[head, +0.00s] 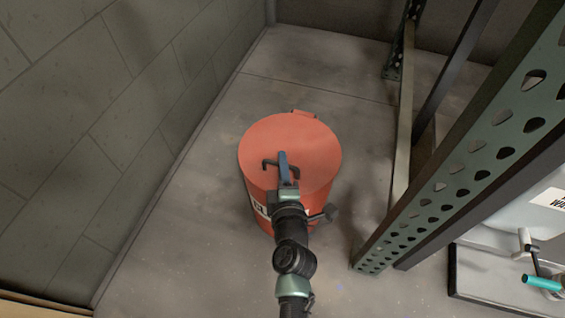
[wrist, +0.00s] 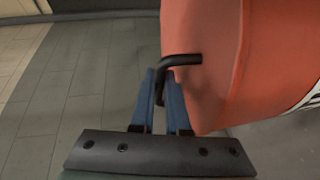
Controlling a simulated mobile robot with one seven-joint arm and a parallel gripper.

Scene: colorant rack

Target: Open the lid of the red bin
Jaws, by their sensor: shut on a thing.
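The red bin (head: 258,190) stands upright on the floor in the middle of the head view. Its round red lid (head: 313,150) lies over the top, with no clear gap at the rim. A hinge tab shows at the far edge. A bent black handle (head: 269,163) is on the lid; it also shows in the wrist view (wrist: 182,60). My gripper (head: 283,157), with blue fingers, is over the near part of the lid. In the wrist view my gripper (wrist: 161,82) is shut on the handle's hanging end, beside the red surface. My arm hides part of the bin's front.
A grey block wall (head: 120,110) runs along the left. A green perforated rack post (head: 450,190) stands close on the right, with a pale container (head: 520,215) beyond it. Bare concrete floor (head: 190,230) is free around the bin.

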